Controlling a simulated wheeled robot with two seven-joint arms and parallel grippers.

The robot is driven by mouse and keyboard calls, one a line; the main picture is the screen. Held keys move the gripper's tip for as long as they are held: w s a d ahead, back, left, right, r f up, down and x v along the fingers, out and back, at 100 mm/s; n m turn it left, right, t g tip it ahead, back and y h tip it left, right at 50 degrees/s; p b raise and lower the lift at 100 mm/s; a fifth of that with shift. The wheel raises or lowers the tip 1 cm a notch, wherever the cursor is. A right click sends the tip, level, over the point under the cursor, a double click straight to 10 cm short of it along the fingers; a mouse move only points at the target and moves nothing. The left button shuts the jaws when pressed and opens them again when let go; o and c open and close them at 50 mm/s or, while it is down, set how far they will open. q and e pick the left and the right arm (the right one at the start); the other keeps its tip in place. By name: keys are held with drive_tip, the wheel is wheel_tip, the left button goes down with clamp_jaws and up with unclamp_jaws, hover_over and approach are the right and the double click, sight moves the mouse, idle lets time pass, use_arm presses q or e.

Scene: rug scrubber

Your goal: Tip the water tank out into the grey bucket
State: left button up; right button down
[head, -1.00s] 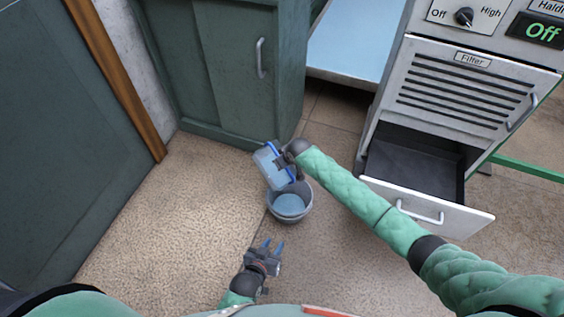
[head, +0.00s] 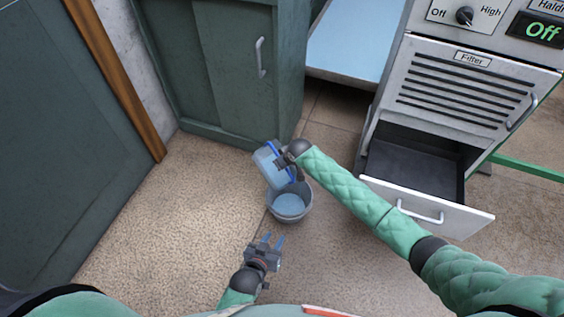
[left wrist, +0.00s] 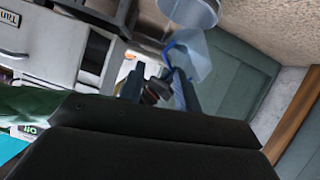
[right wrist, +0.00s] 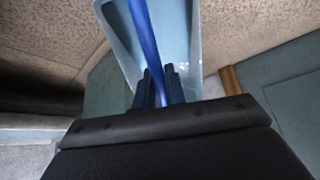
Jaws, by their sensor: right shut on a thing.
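The water tank (head: 268,168) is a translucent pale-blue box with a blue rim. It is tilted steeply over the left back edge of the grey bucket (head: 307,207), which stands on the floor with pale-blue water in it. My right gripper (head: 284,156) is shut on the tank's blue rim; the right wrist view shows its fingers (right wrist: 160,88) closed around that rim and the tank (right wrist: 180,35) beyond. My left gripper (head: 271,243) is open and empty, in front of the bucket. The left wrist view shows the bucket (left wrist: 192,8) and the tank (left wrist: 197,60) ahead.
A grey machine (head: 460,95) stands at the right, its drawer (head: 428,212) pulled out and empty, beside my right arm. A green cabinet (head: 225,80) stands behind the bucket. A dark green door (head: 70,130) is at the left. The floor left of the bucket is clear.

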use_arm(q)
drive_tip(key=shift+t, duration=0.9)
drive_tip(key=shift+w+d+r, duration=0.1)
drive_tip(key=shift+w+r, duration=0.3)
drive_tip(key=shift+r, duration=0.35)
drive_tip(key=shift+w+r, duration=0.4)
drive_tip(key=shift+r, duration=0.4)
drive_tip(key=shift+w+d+r, duration=0.1)
drive_tip(key=shift+w+r, duration=0.3)
drive_tip(key=shift+r, duration=0.35)
drive_tip(key=shift+t+h, duration=0.3)
drive_tip(key=shift+t, duration=0.6)
drive_tip(key=shift+w+r+b, duration=0.15)
drive_tip(key=shift+w+r, duration=0.15)
drive_tip(key=shift+r, duration=0.5)
drive_tip(key=shift+w+r+b, duration=0.15)
drive_tip(key=shift+w+r, duration=0.2)
drive_tip(key=shift+r, duration=0.5)
drive_tip(key=shift+w+r+b, duration=0.15)
drive_tip(key=shift+w+r, duration=0.15)
drive_tip(key=shift+r, duration=0.5)
drive_tip(key=shift+t, duration=0.7)
drive_tip(key=shift+w+r, duration=0.2)
drive_tip(key=shift+r, duration=0.6)
drive_tip(key=shift+w+r, duration=0.2)
drive_tip(key=shift+r, duration=0.6)
drive_tip(key=shift+w+r, duration=0.2)
drive_tip(key=shift+r, duration=0.6)
